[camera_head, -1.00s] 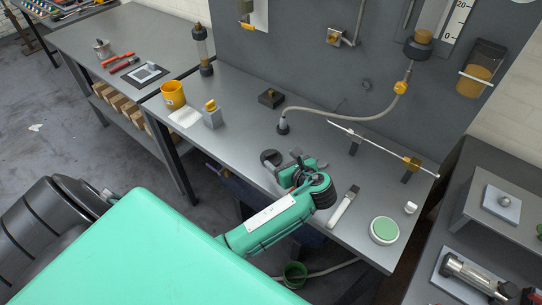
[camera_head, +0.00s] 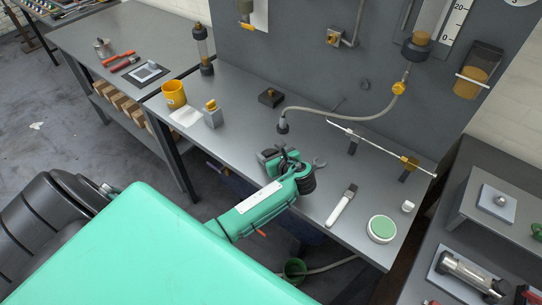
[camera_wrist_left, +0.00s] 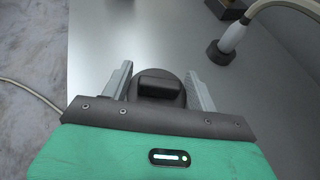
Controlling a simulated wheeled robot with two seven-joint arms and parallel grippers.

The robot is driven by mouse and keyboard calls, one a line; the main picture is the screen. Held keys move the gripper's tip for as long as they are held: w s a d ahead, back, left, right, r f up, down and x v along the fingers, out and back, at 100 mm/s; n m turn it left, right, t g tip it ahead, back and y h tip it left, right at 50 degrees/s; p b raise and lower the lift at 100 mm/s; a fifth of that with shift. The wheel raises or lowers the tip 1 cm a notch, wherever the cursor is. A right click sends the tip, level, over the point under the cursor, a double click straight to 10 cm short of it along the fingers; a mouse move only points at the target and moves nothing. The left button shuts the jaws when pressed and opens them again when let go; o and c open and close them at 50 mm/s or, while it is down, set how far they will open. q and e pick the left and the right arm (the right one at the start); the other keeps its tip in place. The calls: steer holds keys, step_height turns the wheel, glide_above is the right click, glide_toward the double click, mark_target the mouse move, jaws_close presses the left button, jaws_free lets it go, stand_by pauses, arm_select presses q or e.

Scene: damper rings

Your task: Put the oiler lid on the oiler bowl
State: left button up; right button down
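The oiler lid, a dark round disc with a raised bar-shaped grip (camera_wrist_left: 158,88), lies on the grey bench in the left wrist view. My left gripper (camera_wrist_left: 160,82) is open, with one finger on each side of the lid and a visible gap at the right finger. In the head view my left gripper (camera_head: 272,158) is low over the bench's front edge and mostly hides the lid. An amber-filled clear container (camera_head: 478,72) hangs on the back panel; I cannot tell whether it is the oiler bowl. My right gripper is not in view.
A hose with a dark end fitting (camera_head: 282,126) stands behind the gripper.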

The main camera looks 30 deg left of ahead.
arm_select(q)
steer(key=c, duration=0.8)
